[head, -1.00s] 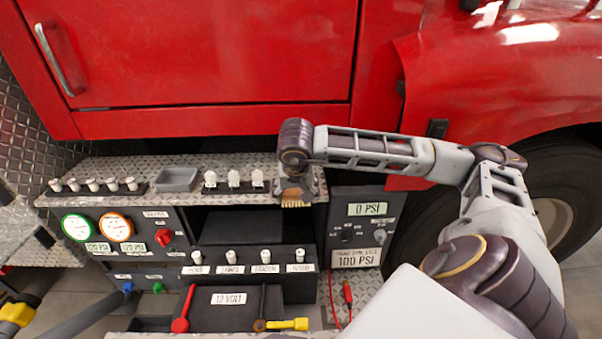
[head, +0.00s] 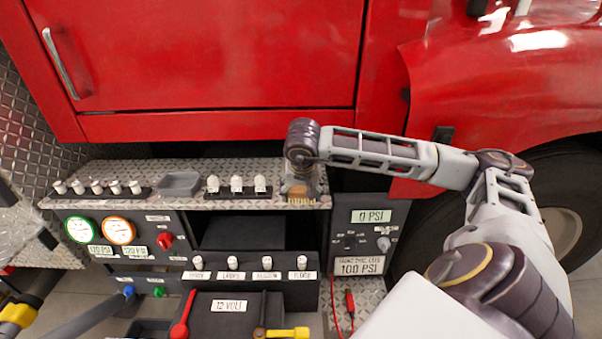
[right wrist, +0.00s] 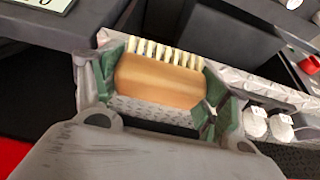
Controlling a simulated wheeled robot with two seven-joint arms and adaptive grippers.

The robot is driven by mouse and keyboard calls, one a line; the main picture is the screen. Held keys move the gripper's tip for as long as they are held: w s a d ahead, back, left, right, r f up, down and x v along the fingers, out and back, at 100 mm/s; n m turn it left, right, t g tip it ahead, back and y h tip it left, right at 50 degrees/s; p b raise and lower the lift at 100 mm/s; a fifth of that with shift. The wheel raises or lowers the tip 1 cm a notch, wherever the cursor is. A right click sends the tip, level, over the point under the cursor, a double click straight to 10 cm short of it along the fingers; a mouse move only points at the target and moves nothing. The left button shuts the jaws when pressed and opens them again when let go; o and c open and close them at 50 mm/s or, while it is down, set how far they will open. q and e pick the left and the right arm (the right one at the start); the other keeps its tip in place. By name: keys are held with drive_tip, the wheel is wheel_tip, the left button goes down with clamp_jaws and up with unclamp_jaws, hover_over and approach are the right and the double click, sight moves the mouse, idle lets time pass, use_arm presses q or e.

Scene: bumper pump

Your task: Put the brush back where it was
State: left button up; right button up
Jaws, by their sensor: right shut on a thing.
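The brush has a tan wooden block and pale bristles; it shows in the right wrist view (right wrist: 157,82) between the green finger pads. My right gripper (right wrist: 160,92) is shut on it, with a finger at each end of the block. In the head view, my right gripper (head: 299,184) is at the right end of the diamond-plate shelf (head: 225,203), and the brush bristles (head: 299,201) show at the shelf's front edge. I cannot tell whether the brush touches the shelf. My left gripper is not in view.
A grey tray (head: 180,184), white-capped switches (head: 237,185) and several round knobs (head: 97,187) sit along the shelf to the left. Below are gauges (head: 117,230) and levers (head: 232,262). A PSI panel (head: 360,235) stands to the right. The red truck body (head: 220,60) rises behind.

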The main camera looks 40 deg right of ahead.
drive_tip(key=w+d, duration=0.6)
drive_tip(key=w, duration=0.1)
drive_tip(key=w+d+p, duration=0.1)
drive_tip(key=w+d, duration=0.2)
drive_tip(key=w, duration=0.1)
drive_tip(key=shift+w+d, duration=0.15)
drive_tip(key=shift+d, duration=0.15)
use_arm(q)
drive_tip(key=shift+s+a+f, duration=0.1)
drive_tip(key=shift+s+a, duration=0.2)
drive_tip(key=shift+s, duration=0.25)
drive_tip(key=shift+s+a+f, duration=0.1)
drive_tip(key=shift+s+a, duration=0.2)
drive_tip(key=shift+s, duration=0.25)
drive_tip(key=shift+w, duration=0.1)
use_arm(e)
drive_tip(key=shift+f, duration=1.3)
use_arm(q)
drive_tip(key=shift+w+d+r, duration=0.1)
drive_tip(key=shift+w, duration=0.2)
use_arm(e)
drive_tip(key=shift+f, duration=0.5)
